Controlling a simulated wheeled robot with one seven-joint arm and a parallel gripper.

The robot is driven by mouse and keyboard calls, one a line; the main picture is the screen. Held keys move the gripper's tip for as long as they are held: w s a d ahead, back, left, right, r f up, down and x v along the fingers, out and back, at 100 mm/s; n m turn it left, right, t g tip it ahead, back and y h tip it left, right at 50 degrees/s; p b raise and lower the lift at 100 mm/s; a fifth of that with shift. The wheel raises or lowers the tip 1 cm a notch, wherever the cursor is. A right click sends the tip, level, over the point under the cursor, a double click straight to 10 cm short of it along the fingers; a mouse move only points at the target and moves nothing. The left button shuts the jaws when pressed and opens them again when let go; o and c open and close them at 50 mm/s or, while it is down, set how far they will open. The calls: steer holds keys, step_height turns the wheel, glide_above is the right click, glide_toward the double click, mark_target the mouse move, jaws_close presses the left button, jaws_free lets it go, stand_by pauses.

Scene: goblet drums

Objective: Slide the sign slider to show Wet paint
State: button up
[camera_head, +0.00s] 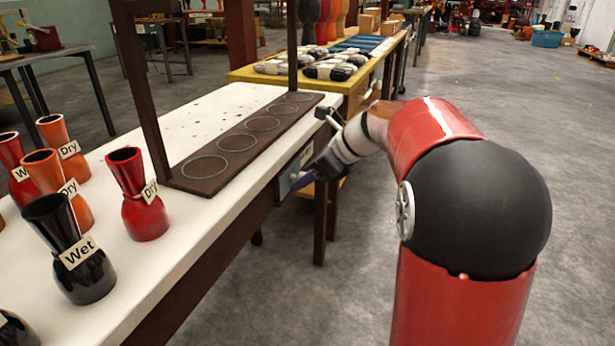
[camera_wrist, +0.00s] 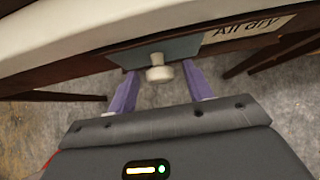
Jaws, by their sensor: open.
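The sign slider is on the front edge of the white table. In the wrist view its grey-blue plate (camera_wrist: 180,48) carries a pale round knob (camera_wrist: 159,70), and a label (camera_wrist: 248,37) to the right reads "All dry". My gripper (camera_wrist: 158,80) is open, its two purple fingers on either side of the knob with gaps between. I cannot tell whether the fingers overlap the knob in depth. In the head view my gripper (camera_head: 303,180) is at the table's front side by the grey plate (camera_head: 287,181), and my wrist partly hides the sign. No "Wet paint" text is visible.
The white table (camera_head: 215,225) bears a dark rack (camera_head: 205,172) with ring marks and upright posts. Red, orange and black goblet drums (camera_head: 143,205) with "Wet" or "Dry" tags stand at left. A yellow table (camera_head: 262,76) is behind. Open floor (camera_head: 330,300) lies in front.

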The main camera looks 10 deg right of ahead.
steer(key=shift+f, duration=0.1)
jaws_close()
steer(key=w+d+p, duration=0.6)
steer(key=w+p, duration=0.2)
steer(key=w, duration=0.1)
steer(key=shift+w+d, duration=0.15)
steer(key=shift+d, duration=0.15)
jaws_free()
steer(key=shift+d, duration=0.1)
steer(key=v, duration=0.7)
steer(key=shift+d+r+p, duration=0.2)
steer(key=shift+r+p, duration=0.1)
